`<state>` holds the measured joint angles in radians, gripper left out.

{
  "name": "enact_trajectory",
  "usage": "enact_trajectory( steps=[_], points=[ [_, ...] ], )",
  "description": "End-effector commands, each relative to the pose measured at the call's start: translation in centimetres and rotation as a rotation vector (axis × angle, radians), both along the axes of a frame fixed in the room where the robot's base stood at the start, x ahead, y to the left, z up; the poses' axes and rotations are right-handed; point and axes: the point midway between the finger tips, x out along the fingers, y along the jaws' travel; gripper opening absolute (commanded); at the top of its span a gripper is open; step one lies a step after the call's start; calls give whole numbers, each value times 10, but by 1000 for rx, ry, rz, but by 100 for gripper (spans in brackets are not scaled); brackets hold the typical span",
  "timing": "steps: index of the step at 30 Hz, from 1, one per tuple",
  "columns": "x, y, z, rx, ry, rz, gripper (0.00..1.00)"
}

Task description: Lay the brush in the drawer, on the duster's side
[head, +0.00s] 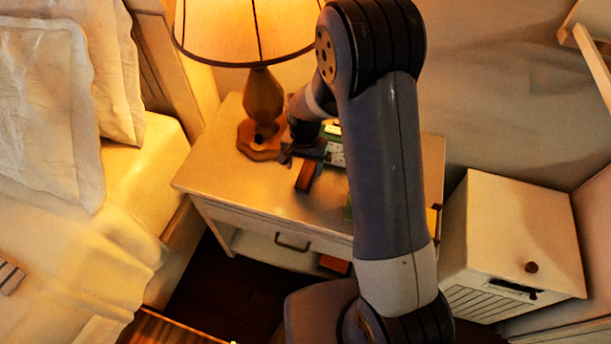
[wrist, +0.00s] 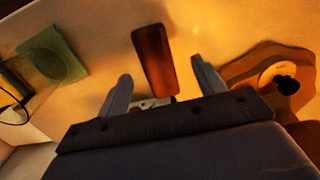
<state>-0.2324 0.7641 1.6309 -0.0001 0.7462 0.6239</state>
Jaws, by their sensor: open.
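A reddish-brown bar (head: 305,176), which looks like the brush, lies on the nightstand top in front of the lamp. In the wrist view the bar (wrist: 154,60) shows ahead of and between my two fingers, with a gap on either side. My gripper (head: 296,154) is open and empty, low over the tabletop beside the lamp base; its fingers also show in the wrist view (wrist: 163,82). I cannot make out a duster.
The lamp (head: 263,100) stands close to my gripper, its wooden base at right in the wrist view (wrist: 240,70). A green square (wrist: 62,50) and glasses (wrist: 14,112) lie at left there. A white cabinet (head: 510,225) stands right of the nightstand, the bed (head: 60,240) left.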

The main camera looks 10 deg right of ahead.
Motion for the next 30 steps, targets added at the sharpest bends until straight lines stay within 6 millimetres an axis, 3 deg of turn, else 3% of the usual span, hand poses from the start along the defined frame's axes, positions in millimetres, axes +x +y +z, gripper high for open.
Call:
enact_trajectory(
  steps=[12, 21, 30],
  points=[
    [4, -1, -46, 0, 2, 0, 65],
    [4, -1, -50, 0, 0, 0, 65],
    [4, -1, -50, 0, 0, 0, 43]
  ],
)
